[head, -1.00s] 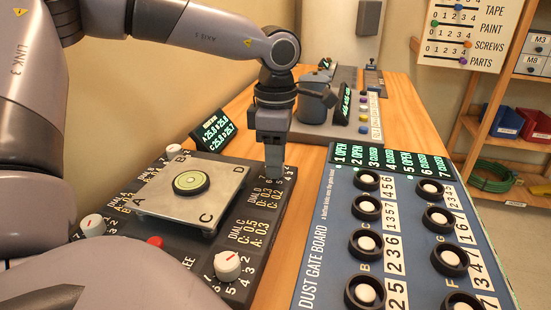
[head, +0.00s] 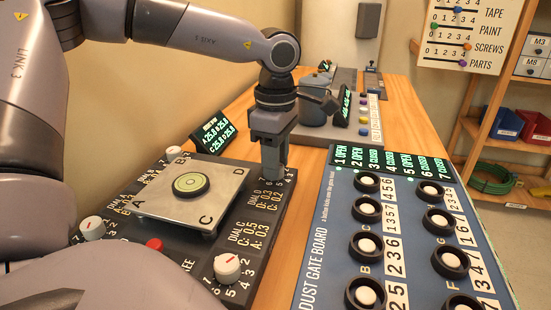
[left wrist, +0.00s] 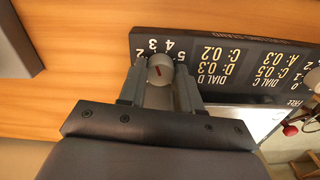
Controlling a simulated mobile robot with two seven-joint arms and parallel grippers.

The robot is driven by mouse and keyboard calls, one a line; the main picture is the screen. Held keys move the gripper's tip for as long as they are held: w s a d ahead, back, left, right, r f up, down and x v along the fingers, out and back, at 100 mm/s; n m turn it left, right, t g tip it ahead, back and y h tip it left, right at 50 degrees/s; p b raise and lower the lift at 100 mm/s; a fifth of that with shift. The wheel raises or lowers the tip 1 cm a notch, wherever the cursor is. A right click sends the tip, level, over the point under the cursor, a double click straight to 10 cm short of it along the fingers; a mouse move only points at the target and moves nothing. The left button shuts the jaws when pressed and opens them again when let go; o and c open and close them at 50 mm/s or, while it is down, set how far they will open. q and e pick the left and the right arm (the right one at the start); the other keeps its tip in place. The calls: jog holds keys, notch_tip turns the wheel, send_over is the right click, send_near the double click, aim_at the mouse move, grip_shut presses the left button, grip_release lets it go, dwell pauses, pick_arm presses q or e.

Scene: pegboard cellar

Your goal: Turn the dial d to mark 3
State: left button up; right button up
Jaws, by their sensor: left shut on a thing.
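Dial d (left wrist: 160,72) is a pale round knob with a short dark red pointer line, at the edge of the dark levelling stand (left wrist: 205,50). In the left wrist view the pointer slants toward the upper left, roughly at the 3; its exact reading is hard to tell. My left gripper (head: 273,172) comes down from above and is shut on the dial, with a finger on each side in the left wrist view (left wrist: 160,88). In the head view the fingers hide the dial. My right gripper is not in view.
A tilted plate (head: 150,203) with a round bubble level (head: 191,183) sits beside the gripper. Other dials (head: 227,267) and a red button (head: 154,244) are close by. A small readout (head: 214,130) stands behind. The dust gate board (head: 325,225) lies to the right.

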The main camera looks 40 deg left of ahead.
pick_arm(q)
jog(key=o, duration=1)
jog(key=shift+o, duration=0.2)
jog(key=shift+r, duration=0.1)
notch_tip(320, 180, up, 7)
jog(key=shift+r+p, duration=0.1)
jog(key=shift+p, duration=0.45)
jog(key=shift+d, duration=0.1)
